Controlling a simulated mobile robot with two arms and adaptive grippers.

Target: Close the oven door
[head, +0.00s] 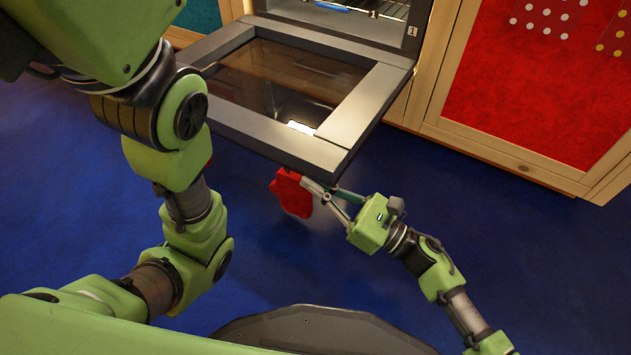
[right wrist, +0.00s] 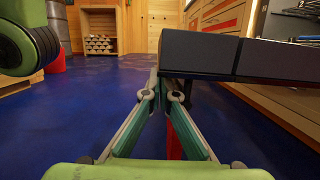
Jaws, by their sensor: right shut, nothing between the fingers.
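The oven door (head: 348,110) is folded down, roughly level, with its dark glass facing up. The oven (head: 345,22) is open behind it, with a rack partly in view. My right gripper (head: 308,183) is shut and empty, with its fingertips just below the door's front edge near the right corner. In the right wrist view its fingers (right wrist: 163,88) come together beside and below the door's dark edge (right wrist: 205,55). I cannot tell whether they touch the door. My left arm crosses the left of the head view; its gripper is out of view.
A red item (head: 292,194), perhaps a mitt, shows by my right fingertips; its support is unclear. A red-panelled wooden cabinet (head: 530,90) stands right of the oven. The blue floor before the door is mostly clear. A firewood shelf (right wrist: 101,44) stands far off.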

